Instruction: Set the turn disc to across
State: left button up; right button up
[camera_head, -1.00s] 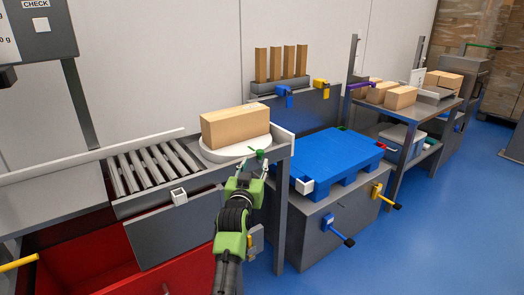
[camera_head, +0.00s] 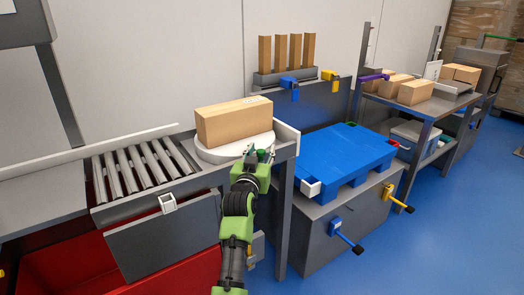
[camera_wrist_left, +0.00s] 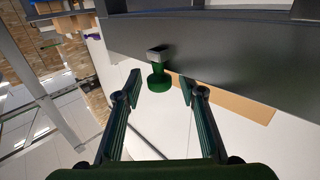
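The turn disc (camera_head: 222,153) is a round white plate at the right end of the roller track, with a long cardboard box (camera_head: 233,125) on it. A green knob (camera_head: 262,154) is at its front right edge; it also shows in the left wrist view as a green knob (camera_wrist_left: 158,80) on a short grey block. My left gripper (camera_head: 259,157) is at the knob in the head view. In the wrist view its two fingers (camera_wrist_left: 160,92) are apart, with the knob between and slightly beyond their tips; I see no clear contact. My right gripper is out of view.
The grey roller track (camera_head: 140,168) lies left of the disc, above a red bin (camera_head: 70,265). A blue pallet (camera_head: 345,155) on a grey cabinet stands to the right, with blue and yellow handles. Blue floor is free at the front right.

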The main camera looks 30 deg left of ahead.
pick_arm(q)
grip_shut()
jog(key=shift+s, duration=0.15)
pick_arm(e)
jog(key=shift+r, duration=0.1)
